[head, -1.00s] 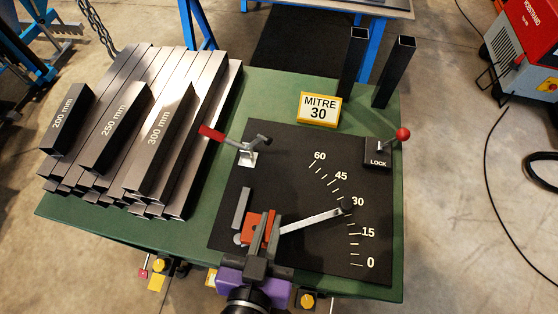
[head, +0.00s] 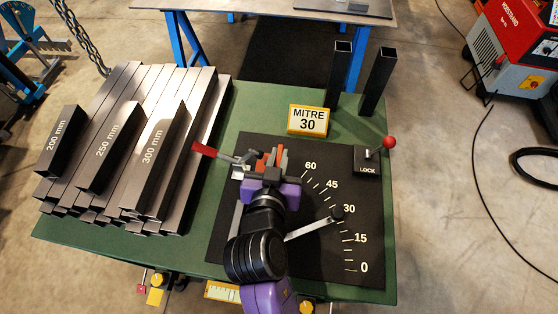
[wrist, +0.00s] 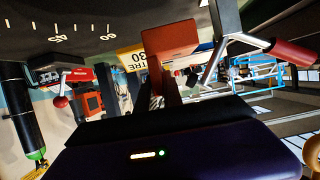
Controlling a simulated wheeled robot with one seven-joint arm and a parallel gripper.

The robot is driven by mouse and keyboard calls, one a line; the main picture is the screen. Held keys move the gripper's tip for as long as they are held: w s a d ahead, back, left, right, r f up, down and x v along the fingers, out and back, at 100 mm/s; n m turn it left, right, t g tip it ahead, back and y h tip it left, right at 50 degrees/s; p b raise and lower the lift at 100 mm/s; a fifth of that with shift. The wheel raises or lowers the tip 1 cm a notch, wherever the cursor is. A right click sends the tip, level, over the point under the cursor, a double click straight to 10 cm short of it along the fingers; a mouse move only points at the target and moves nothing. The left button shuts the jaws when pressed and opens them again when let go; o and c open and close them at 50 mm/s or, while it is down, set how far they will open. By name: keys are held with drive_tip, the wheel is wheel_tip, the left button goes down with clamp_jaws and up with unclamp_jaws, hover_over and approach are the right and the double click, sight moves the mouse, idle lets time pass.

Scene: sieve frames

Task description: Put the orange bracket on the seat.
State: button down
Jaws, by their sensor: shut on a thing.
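My gripper (head: 271,163) is shut on the orange bracket (head: 268,156), in the upper left of the black panel (head: 300,255). Only slivers of the bracket show between the fingers in the head view. In the wrist view the bracket (wrist: 170,38) stands out past the fingers, with a flat orange face towards me. A toggle clamp with a red handle (head: 203,148) is just left of the gripper; its metal body is partly hidden. I cannot tell for certain which part is the seat, or whether the bracket touches the panel.
A grey bar (head: 236,217) and a swing arm (head: 312,229) lie on the panel, partly behind my arm. A MITRE 30 sign (head: 308,120), a LOCK lever (head: 389,143) and two upright black tubes (head: 340,75) stand beyond. Stacked steel tubes (head: 125,160) fill the left.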

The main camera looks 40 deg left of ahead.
drive_tip(key=shift+w+a, duration=0.15)
drive_tip(key=shift+f, duration=1.7)
drive_tip(key=shift+f, duration=0.2)
drive_tip(key=c, duration=1.5)
unclamp_jaws()
drive_tip(key=shift+r, duration=0.2)
drive_tip(key=v, duration=1.2)
drive_tip(key=shift+f+b, duration=0.15)
drive_tip(key=shift+b, duration=0.2)
